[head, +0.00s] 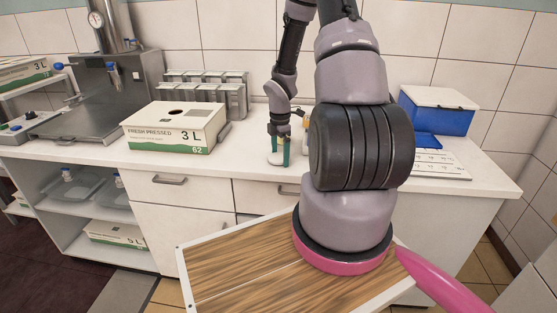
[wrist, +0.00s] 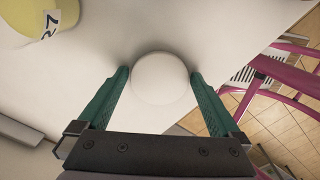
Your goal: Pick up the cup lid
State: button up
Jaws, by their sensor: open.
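The cup lid (wrist: 160,80) is a plain round white disc in the middle of the wrist view, on the white counter. My gripper (wrist: 160,74) is open, with one green finger on each side of the lid. A narrow gap seems to show between each fingertip and the lid's edge. In the head view my gripper (head: 280,160) points down at the counter near its front edge. The lid is too small and too covered by the fingers to make out clearly there.
A yellow rounded item (wrist: 38,22) marked with a number lies near the lid. A white juice box (head: 176,126) stands left on the counter (head: 110,158), with metal containers (head: 205,95) behind. A blue bin (head: 438,110) and a white tray (head: 440,165) are at right.

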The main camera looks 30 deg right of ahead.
jog(key=c, duration=1)
